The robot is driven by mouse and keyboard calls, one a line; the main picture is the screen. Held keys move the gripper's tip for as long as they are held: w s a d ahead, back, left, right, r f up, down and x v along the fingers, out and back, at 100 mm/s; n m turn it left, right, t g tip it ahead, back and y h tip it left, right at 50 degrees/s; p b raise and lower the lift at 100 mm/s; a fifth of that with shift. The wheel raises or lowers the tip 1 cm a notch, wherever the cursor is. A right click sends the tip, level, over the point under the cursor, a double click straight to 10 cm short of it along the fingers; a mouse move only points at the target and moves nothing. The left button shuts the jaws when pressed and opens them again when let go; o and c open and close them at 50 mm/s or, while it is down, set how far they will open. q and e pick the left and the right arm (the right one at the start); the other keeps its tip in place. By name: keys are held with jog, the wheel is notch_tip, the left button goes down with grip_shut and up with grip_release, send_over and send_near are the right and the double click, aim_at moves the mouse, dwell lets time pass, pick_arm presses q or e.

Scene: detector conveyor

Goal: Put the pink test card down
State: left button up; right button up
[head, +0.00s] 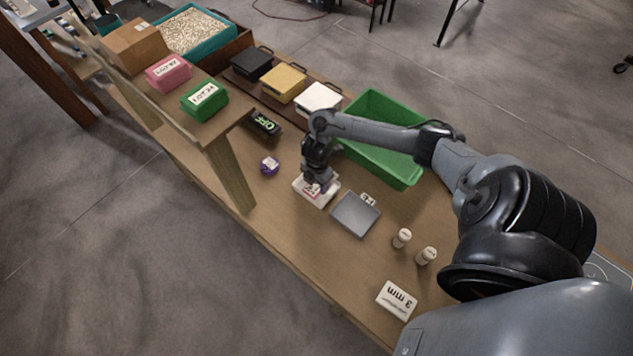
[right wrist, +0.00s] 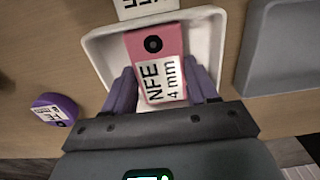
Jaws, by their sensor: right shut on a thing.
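The pink test card (right wrist: 153,62) shows in the right wrist view, with a black dot and a white label reading "NFE 4 mm". My right gripper (right wrist: 163,88) is shut on it, one purple finger at each side. The card is over a white tray (right wrist: 98,52), within its rim; I cannot tell whether it touches the tray floor. In the head view my right gripper (head: 316,186) reaches down to the white tray (head: 328,199) and mostly hides the card. My left gripper is not in view.
A grey tray (head: 355,214) stands right beside the white tray. A purple round object (head: 269,164) lies to the left. A green bin (head: 375,110) is behind.

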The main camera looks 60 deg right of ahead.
jog(key=shift+f, duration=0.1)
jog(key=o, duration=1.1)
